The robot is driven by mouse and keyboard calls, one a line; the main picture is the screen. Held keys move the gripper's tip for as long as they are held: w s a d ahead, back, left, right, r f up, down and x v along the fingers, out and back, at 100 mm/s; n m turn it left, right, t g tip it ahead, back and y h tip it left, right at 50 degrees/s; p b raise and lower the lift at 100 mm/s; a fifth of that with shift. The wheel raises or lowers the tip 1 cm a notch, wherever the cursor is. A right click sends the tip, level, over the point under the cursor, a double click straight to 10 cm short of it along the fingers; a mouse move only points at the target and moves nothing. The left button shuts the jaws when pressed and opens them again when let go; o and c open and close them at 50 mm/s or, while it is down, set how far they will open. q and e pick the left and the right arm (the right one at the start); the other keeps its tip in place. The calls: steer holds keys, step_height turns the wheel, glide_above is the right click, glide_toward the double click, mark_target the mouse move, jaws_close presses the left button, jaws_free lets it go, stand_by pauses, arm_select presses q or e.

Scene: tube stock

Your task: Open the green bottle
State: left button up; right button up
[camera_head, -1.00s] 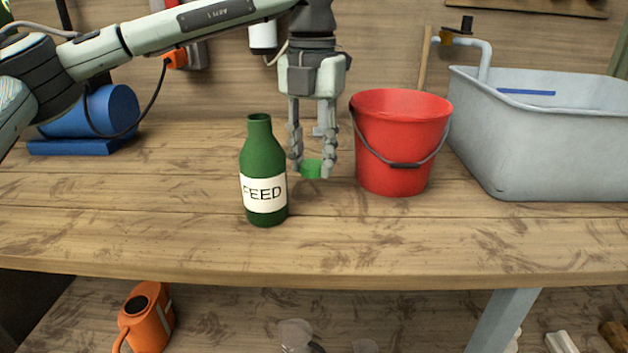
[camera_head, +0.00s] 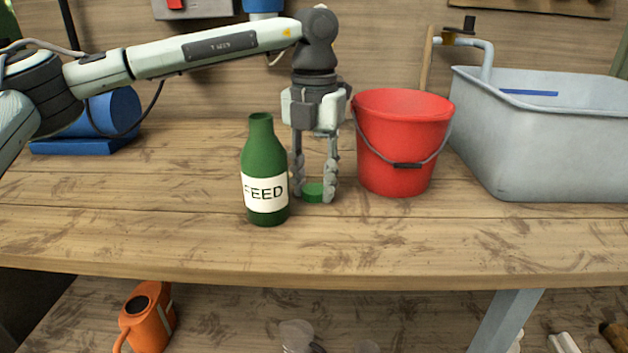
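The green bottle (camera_head: 264,160), with a white FEED label, stands upright on the wooden table. Its neck is open at the top, with no cap on it. My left gripper (camera_head: 314,194) points down just right of the bottle, its fingers on either side of a small green cap (camera_head: 313,192). The fingers appear shut on the cap, low at the table surface. Whether the cap touches the wood is hard to tell. My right gripper is not in view.
A red bucket (camera_head: 402,145) stands close to the right of my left gripper. A grey sink (camera_head: 545,140) is farther right. A blue cylinder (camera_head: 113,110) lies at the back left. The table (camera_head: 400,240) is clear in front and to the left of the bottle.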

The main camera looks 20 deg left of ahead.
mark_target(315, 189)
arm_select(q)
steer(key=o, duration=0.4)
steer(key=shift+c, duration=0.2)
steer(key=shift+r, duration=0.1)
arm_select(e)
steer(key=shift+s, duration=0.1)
arm_select(q)
step_height(315, 189, up, 6)
steer(key=shift+f, duration=0.1)
step_height(315, 189, up, 6)
steer(key=shift+p, duration=0.4)
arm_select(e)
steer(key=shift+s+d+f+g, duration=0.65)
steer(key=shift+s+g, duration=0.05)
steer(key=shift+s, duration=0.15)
